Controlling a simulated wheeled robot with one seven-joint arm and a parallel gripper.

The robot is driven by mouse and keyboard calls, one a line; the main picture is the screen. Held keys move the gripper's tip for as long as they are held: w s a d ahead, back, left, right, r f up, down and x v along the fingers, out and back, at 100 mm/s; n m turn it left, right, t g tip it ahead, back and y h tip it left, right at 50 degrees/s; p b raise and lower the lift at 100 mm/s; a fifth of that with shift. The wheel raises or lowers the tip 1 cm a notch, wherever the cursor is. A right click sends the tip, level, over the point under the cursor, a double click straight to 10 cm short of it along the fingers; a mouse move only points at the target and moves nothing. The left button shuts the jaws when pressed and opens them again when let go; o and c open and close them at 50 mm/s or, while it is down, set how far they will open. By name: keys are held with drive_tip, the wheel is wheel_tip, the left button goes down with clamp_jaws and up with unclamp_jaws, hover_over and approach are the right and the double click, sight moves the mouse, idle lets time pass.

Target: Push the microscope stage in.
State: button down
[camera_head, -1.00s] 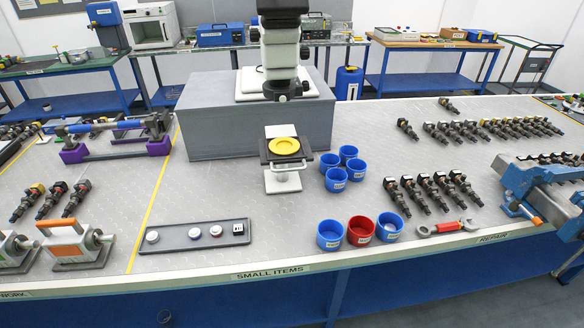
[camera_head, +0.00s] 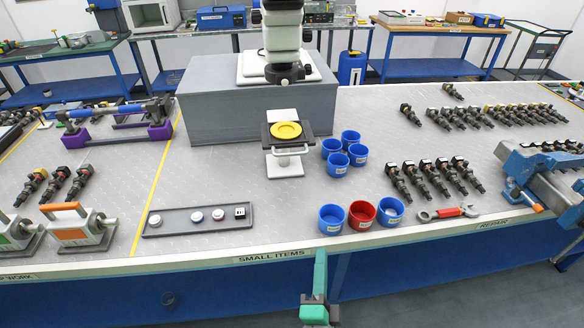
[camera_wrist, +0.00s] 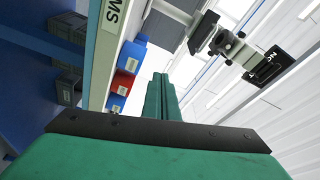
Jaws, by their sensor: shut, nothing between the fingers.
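The microscope (camera_head: 284,40) stands on a grey box (camera_head: 250,103) at the back middle of the bench. Its stage (camera_head: 287,134) is a dark plate with a yellow disc (camera_head: 286,130) and a front handle (camera_head: 289,151), sticking out in front of the box. My gripper (camera_head: 321,254) is shut and empty at the bench's front edge, below and a little right of the stage, well apart from it. In the wrist view its green fingers (camera_wrist: 161,95) are together, and part of the microscope (camera_wrist: 235,47) shows at the upper right.
Blue cups (camera_head: 336,164) stand close to the stage's right. More blue cups and a red cup (camera_head: 361,214) stand near the front edge, right of my gripper. The bench directly before the stage is clear.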

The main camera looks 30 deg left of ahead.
drive_tip(key=w+a+r+g+y, duration=0.1)
drive_tip(key=w+a+r+y, duration=0.3)
drive_tip(key=a+r, duration=0.5)
drive_tip(key=r+x, duration=0.1)
drive_tip(key=x, duration=1.1)
drive_tip(key=shift+w+y, duration=0.35)
drive_tip(key=shift+y, duration=0.05)
